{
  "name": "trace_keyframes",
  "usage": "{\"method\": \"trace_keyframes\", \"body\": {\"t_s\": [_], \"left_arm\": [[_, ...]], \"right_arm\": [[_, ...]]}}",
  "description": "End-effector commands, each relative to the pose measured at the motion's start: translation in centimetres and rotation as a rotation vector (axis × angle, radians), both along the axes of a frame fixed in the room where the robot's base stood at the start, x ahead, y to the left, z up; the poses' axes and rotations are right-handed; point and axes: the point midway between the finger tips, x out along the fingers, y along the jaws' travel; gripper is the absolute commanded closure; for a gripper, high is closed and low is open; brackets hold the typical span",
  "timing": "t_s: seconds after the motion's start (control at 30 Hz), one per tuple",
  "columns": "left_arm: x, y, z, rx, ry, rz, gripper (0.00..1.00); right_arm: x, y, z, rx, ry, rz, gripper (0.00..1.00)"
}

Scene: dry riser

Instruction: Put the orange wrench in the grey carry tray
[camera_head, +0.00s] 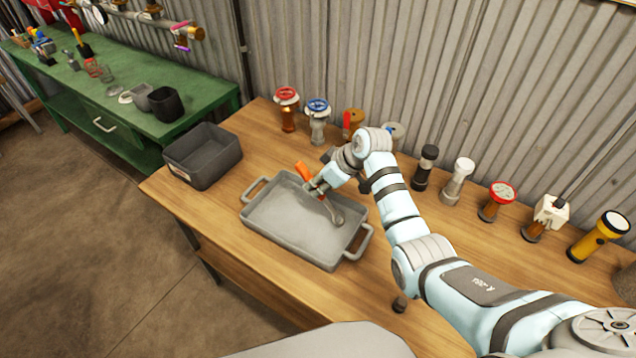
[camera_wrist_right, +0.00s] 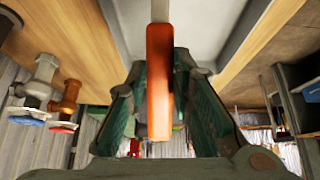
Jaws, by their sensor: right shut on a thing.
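The orange wrench (camera_head: 304,171) has an orange handle and a grey metal head. In the head view it is over the grey carry tray (camera_head: 276,235), its head end pointing down and right over the tray floor. I cannot tell whether the head touches the floor. My right gripper (camera_head: 315,186) is shut on the wrench's handle above the tray's far side. In the right wrist view the orange handle (camera_wrist_right: 160,80) stands between the two fingers of my right gripper (camera_wrist_right: 155,95), with the tray (camera_wrist_right: 205,25) beyond. My left gripper is not in view.
A dark grey bin (camera_head: 203,157) stands on the wooden bench left of the tray. Several valves and fittings, such as a red-wheeled one (camera_head: 287,108), line the back wall, with a yellow torch (camera_head: 599,236) at right. A green bench (camera_head: 115,120) stands further left.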

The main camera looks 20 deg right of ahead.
Motion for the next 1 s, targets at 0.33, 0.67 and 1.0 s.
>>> {"method": "trace_keyframes", "body": {"t_s": [0.33,0.67,1.0], "left_arm": [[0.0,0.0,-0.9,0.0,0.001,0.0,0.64],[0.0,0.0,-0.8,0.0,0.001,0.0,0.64],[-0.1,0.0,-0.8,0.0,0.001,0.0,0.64]], "right_arm": [[0.0,-0.1,-0.7,0.0,-0.003,-0.001,1.0],[0.0,-0.1,-0.7,0.0,-0.003,-0.001,0.55],[-1.3,-1.3,2.1,-0.003,-0.006,-0.002,0.55]]}}
